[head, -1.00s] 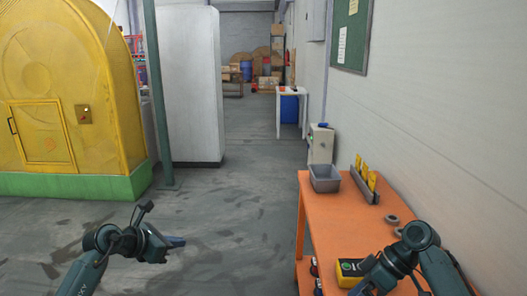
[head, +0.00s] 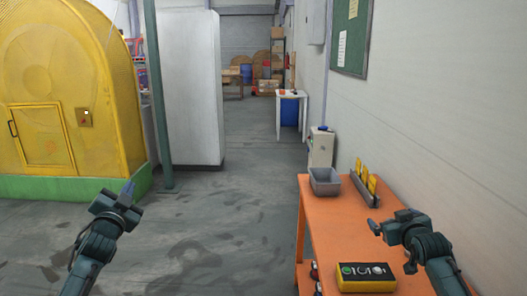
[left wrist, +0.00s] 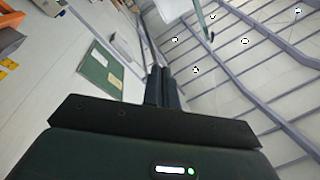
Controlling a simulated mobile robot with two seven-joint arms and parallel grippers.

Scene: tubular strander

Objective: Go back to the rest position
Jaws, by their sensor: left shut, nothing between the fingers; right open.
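My left gripper (head: 128,188) is raised over the open floor at the lower left of the head view, its fingers pointing up. It is shut and empty; its closed fingers also show in the left wrist view (left wrist: 158,86). My right gripper (head: 374,226) is above the orange workbench (head: 335,222), pointing left. It is open, and I see nothing in it. Below it, a yellow and black box with buttons (head: 365,277) lies on the bench near its front end.
A grey bin (head: 324,181) and a rack with yellow cards (head: 365,188) stand at the bench's far end. A yellow machine housing (head: 60,95) on a green base stands at left, beside a white cabinet (head: 190,85). The floor (head: 235,225) between is clear.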

